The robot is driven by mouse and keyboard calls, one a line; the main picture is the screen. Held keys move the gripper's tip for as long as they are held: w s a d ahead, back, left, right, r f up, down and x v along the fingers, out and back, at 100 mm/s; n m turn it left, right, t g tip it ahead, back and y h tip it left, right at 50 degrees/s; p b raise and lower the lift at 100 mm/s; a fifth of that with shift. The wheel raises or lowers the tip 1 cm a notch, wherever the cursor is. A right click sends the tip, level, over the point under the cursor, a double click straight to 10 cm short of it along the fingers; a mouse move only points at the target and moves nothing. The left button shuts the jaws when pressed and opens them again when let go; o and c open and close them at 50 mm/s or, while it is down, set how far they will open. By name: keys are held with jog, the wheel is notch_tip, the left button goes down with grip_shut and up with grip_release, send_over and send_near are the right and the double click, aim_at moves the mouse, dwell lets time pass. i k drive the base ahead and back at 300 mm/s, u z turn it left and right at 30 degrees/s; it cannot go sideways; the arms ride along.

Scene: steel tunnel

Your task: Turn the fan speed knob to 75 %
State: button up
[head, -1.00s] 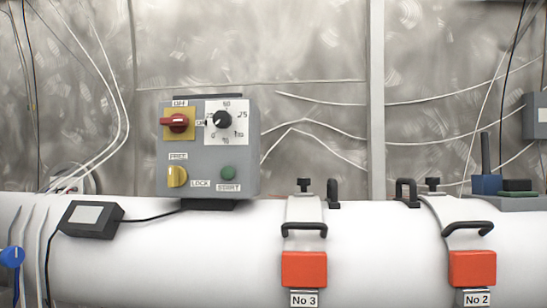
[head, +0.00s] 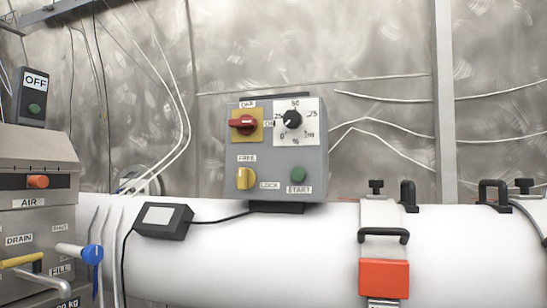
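The fan speed knob (head: 292,120) is a round black knob on a white dial plate (head: 296,137) at the upper right of a grey control box (head: 276,165). The dial is marked 0, 25, 50, 75 and 100 with a % sign. The knob's pointer is too small to read surely; it seems to lie toward the left side, near 25. The box stands on a large white pipe. My gripper is not in view.
The box also carries a red switch (head: 244,124), a yellow knob (head: 245,179) and a green START button (head: 297,174). A small black box (head: 163,220) and an orange-red clamp block (head: 384,278) sit on the white pipe (head: 230,260). A grey AIR/DRAIN panel (head: 37,203) stands at left.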

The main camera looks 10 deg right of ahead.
aim_at(292, 119)
jog(key=z, duration=0.95)
jog(key=k, duration=0.6)
jog(key=u, duration=1.15)
jog(key=i, duration=0.5)
jog(key=z, duration=0.05)
